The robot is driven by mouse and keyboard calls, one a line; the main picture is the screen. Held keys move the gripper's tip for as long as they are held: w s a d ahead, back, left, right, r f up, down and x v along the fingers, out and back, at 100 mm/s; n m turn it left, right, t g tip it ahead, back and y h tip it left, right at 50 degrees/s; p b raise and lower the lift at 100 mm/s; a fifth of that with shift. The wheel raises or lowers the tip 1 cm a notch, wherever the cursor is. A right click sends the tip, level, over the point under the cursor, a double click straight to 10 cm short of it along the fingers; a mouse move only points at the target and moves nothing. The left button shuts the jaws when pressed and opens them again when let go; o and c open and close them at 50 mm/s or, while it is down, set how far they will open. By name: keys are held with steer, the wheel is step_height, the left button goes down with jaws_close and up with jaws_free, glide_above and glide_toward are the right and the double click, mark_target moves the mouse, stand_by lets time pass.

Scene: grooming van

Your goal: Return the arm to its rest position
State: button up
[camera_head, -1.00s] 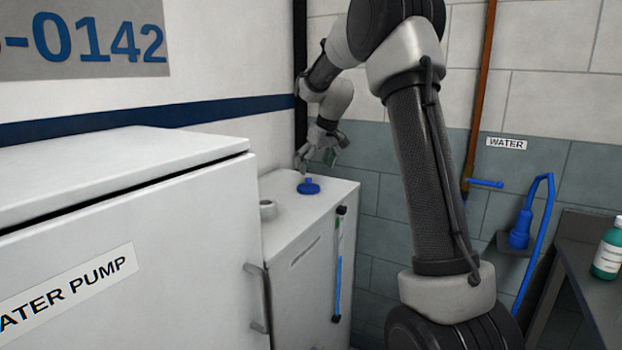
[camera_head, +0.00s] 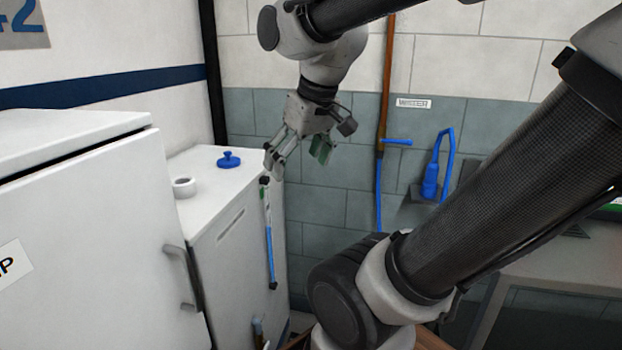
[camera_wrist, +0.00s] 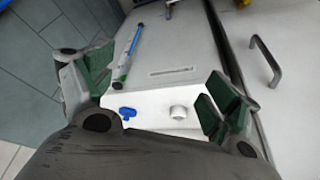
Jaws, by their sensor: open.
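My gripper (camera_head: 297,158) hangs in the air in front of the grey tiled wall, to the right of the white tank (camera_head: 195,240). Its fingers are spread and nothing is between them. In the wrist view my gripper (camera_wrist: 155,95) shows its green-padded fingers wide apart, with the tank (camera_wrist: 180,45) beyond them. My arm bends across the upper and right parts of the head view.
A blue cap (camera_head: 229,159) lies on the tank top beside the open filler neck (camera_head: 185,187). A tall white cabinet (camera_head: 90,220) stands at left. A blue sprayer (camera_head: 430,180) hangs on the wall right of a brown pipe (camera_head: 388,80).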

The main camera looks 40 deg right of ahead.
steer(key=s+f, duration=0.2)
steer(key=s, duration=0.2)
steer(key=shift+s+f, duration=0.15)
steer(key=shift+f, duration=0.25)
steer(key=shift+c, duration=0.3)
